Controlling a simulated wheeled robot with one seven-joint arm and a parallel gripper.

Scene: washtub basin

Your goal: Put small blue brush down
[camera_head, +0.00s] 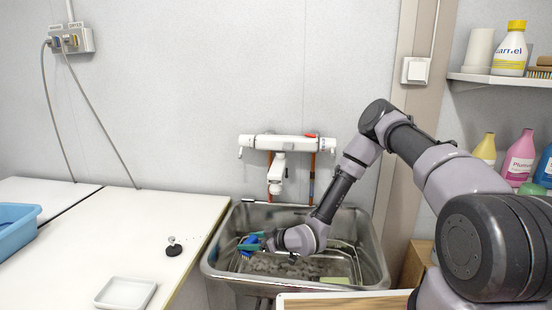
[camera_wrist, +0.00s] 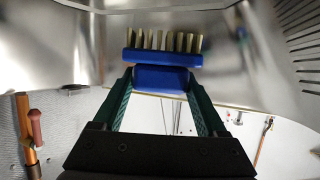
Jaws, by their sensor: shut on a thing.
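The small blue brush (camera_wrist: 162,68) has a blue body and pale bristles. In the wrist view it sits between the fingertips of my gripper (camera_wrist: 162,82), which is shut on it, bristles facing away from my palm. In the head view the blue brush (camera_head: 249,244) and my gripper (camera_head: 262,241) are inside the left part of the steel washtub basin (camera_head: 375,262). My gripper points left. Whether the brush touches the basin or the rack in it cannot be told.
A wire rack (camera_head: 352,262) and a pale yellow-green block (camera_head: 336,280) are in the basin. A white tap (camera_head: 278,167) hangs above it. The white counter (camera_head: 120,235) at left holds a black plug (camera_head: 174,247), a white dish (camera_head: 126,293) and a blue tub (camera_head: 15,228), with bare room between.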

